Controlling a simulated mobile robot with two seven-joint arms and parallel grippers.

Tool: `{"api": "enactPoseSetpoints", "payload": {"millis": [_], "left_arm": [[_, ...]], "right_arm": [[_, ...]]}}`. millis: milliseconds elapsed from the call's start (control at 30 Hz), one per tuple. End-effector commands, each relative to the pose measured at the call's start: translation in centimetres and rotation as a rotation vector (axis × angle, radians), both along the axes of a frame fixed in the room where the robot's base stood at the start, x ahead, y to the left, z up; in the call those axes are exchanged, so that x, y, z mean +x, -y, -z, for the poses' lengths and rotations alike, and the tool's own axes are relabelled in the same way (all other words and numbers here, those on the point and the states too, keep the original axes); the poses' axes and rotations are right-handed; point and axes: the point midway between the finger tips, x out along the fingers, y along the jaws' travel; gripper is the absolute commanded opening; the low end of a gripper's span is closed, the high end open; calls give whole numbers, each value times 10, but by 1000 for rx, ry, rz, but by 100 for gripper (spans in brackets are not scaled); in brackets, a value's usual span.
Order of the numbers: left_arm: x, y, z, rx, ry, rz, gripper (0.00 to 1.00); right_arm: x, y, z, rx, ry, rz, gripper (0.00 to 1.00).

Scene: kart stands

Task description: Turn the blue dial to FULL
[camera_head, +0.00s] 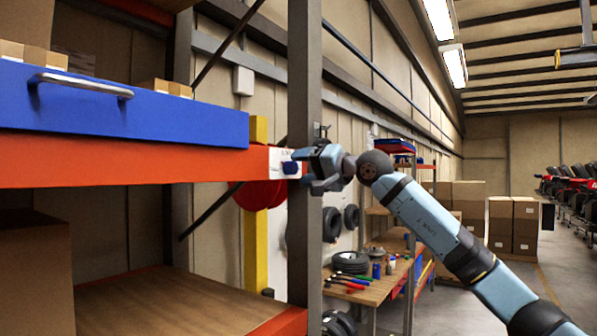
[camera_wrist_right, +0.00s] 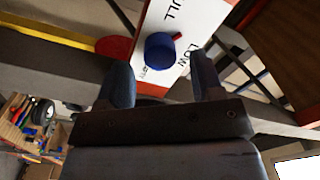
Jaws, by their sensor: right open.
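The blue dial (camera_head: 290,168) sits on a white plate (camera_head: 274,160) at the right end of the orange shelf beam. In the right wrist view the round blue dial (camera_wrist_right: 159,50) shows on the white plate (camera_wrist_right: 205,17), with a red mark at its upper right edge. That mark lies between the partly visible lettering ending in "LL" and the word "LOW". My right gripper (camera_head: 302,169) is open at the dial, its fingers (camera_wrist_right: 161,72) apart on either side and empty. I cannot tell whether they touch it. My left gripper is not in view.
A blue drawer (camera_head: 150,118) with a metal handle lies above the beam (camera_head: 120,171). A grey upright post (camera_head: 305,70) stands close by my right gripper. A workbench (camera_head: 375,290) with tools and tyres stands behind. Boxes and karts are farther right.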

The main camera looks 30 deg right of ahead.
Motion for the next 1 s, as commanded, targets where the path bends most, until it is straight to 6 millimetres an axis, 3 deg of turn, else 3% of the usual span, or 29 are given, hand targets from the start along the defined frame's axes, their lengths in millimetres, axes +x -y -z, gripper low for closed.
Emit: {"api": "enactPoseSetpoints", "payload": {"millis": [300,500,700,1000], "left_arm": [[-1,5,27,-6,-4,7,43],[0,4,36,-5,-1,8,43],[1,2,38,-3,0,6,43],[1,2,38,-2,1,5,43]], "right_arm": [[-68,29,6,-3,1,2,61],[-98,42,5,-1,0,1,61],[-110,46,3,-1,0,-1,61],[-111,47,3,0,-1,-1,61]]}}
